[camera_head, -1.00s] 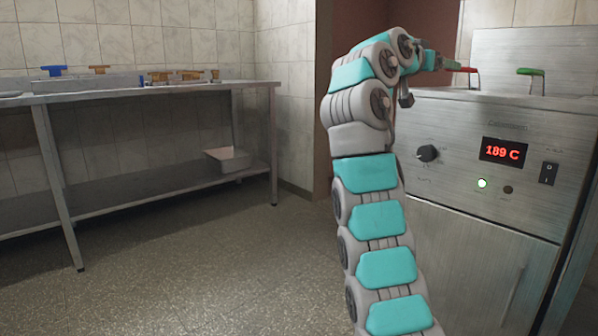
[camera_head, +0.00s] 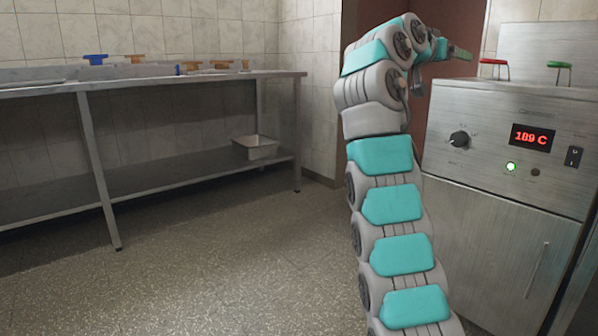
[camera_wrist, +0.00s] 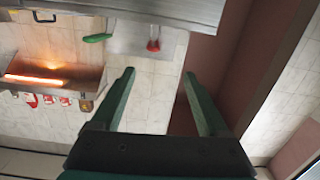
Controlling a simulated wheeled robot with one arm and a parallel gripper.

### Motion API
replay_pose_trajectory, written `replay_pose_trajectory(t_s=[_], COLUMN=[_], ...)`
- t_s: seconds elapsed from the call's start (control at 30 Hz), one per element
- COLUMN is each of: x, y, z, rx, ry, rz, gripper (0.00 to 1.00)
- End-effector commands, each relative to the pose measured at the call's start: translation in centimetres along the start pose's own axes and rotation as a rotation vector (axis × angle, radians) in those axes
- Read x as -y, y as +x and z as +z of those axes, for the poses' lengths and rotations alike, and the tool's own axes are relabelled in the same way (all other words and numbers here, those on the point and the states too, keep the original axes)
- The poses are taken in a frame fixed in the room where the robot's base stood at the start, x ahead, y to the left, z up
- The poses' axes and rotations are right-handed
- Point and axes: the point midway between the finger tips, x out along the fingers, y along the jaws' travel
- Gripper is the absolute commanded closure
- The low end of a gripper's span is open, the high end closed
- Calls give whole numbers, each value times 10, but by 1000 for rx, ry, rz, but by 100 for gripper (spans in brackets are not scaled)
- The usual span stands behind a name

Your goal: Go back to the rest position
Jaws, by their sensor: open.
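My arm rises through the middle of the head view and bends over at the top. My gripper (camera_head: 462,54) points right, near the fryer's top left, and looks small there. In the wrist view my gripper (camera_wrist: 160,73) shows two dark green fingers spread apart with nothing between them. A red handle (camera_head: 493,63) and a green handle (camera_head: 560,66) stand on top of the steel fryer (camera_head: 480,215). In the wrist view the red handle (camera_wrist: 153,45) and green handle (camera_wrist: 97,38) lie beyond the fingertips, apart from them.
A steel table (camera_head: 150,80) with blue and orange-brown items stands at the left. A metal pan (camera_head: 255,147) sits on its lower shelf. The floor between table and fryer is clear. A glowing heater (camera_wrist: 50,78) shows in the wrist view.

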Motion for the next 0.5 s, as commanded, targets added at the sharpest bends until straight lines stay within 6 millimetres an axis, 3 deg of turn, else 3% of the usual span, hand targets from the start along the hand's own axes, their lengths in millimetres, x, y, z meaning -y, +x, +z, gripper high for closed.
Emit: replay_pose_trajectory(t_s=[0.33,0.5], x=[15,21], y=[-1,-4], z=[11,31], rx=[79,161], ry=[-123,-222], rz=[-41,-79], gripper=[22,22])
